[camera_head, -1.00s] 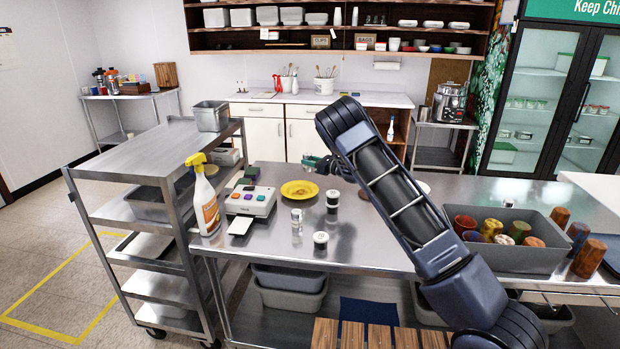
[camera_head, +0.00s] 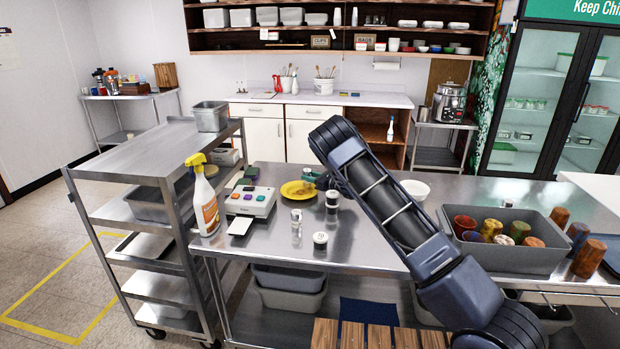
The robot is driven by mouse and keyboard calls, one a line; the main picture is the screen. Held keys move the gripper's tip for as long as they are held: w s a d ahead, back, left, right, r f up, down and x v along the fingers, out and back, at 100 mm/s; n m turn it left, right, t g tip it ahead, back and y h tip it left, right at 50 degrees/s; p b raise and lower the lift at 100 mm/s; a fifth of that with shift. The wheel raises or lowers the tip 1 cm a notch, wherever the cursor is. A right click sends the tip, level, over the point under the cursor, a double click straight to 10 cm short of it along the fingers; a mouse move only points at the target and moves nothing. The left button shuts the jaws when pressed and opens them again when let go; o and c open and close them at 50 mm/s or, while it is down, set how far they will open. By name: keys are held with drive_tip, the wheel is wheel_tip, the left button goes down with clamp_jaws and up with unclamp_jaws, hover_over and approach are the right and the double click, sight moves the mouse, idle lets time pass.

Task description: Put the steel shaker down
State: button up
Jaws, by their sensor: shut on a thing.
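My gripper (camera_head: 318,182) is over the steel table (camera_head: 262,262), just behind the yellow plate's right edge and mostly hidden by my own arm. It is shut on the steel shaker, which is too small and covered to make out clearly; I cannot tell whether it touches the table. A clear shaker (camera_head: 296,222) and a short dark jar with a white lid (camera_head: 320,241) stand nearer the front edge.
The yellow plate (camera_head: 291,194), a label printer (camera_head: 249,202) and a spray bottle (camera_head: 206,205) are on the left. A white bowl (camera_head: 414,189) and a grey bin of cups (camera_head: 508,256) are right of my arm.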

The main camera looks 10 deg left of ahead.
drive_tip(key=shift+f, duration=0.4)
drive_tip(key=o, duration=1)
